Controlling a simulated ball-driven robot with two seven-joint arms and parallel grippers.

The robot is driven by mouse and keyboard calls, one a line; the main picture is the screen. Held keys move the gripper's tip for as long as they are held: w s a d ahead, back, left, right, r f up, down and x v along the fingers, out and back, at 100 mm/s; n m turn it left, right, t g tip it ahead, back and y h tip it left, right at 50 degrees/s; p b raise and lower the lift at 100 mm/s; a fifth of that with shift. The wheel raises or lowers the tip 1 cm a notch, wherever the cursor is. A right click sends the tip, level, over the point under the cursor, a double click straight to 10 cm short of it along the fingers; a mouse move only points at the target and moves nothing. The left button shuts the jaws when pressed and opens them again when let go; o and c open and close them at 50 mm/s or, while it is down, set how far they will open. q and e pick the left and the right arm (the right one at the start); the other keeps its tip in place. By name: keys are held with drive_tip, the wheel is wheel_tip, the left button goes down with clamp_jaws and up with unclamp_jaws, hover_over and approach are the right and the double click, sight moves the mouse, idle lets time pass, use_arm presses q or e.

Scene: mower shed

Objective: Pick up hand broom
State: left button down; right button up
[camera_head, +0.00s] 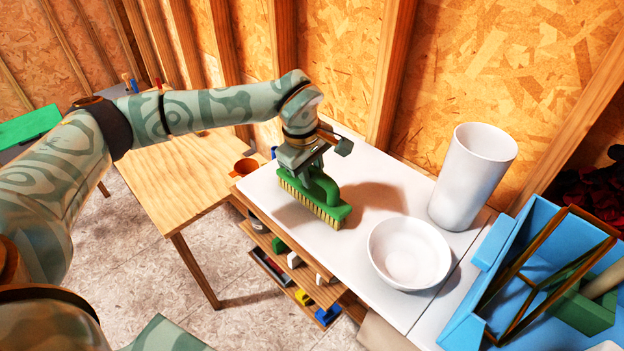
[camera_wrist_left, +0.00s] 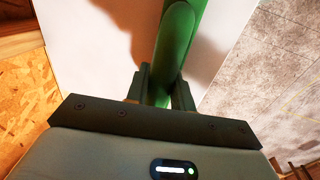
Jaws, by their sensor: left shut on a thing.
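The hand broom (camera_head: 318,199) is green with pale yellow bristles along its lower edge. It is over the white tabletop near the table's left end, with its bristles facing down. A shadow lies beside it on the tabletop; I cannot tell for certain whether the bristles touch. My left gripper (camera_head: 306,165) is above the broom and shut on its green handle. In the left wrist view the green handle (camera_wrist_left: 177,45) runs between the two dark fingers (camera_wrist_left: 161,88). The fingers partly hide the handle. My right gripper is not in view.
A white bowl (camera_head: 409,253) stands right of the broom, with a tall white cylinder (camera_head: 473,177) behind it. A blue crate (camera_head: 483,256) is at the far right. Shelves (camera_head: 290,262) hold small items below.

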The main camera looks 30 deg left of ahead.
use_arm(q)
wheel_tip(320, 180, up, 3)
drive_tip(key=shift+r+b, duration=0.1)
drive_tip(key=shift+b, duration=0.75)
drive_tip(key=s+d+r+b, duration=0.3)
drive_tip(key=s+d+r, duration=0.4)
drive_tip(key=s, duration=0.5)
wheel_tip(320, 180, up, 3)
drive_tip(key=shift+f+b, duration=0.1)
drive_tip(key=shift+b, duration=0.25)
drive_tip(key=c, duration=2.1)
unclamp_jaws()
drive_tip(key=shift+o, duration=0.2)
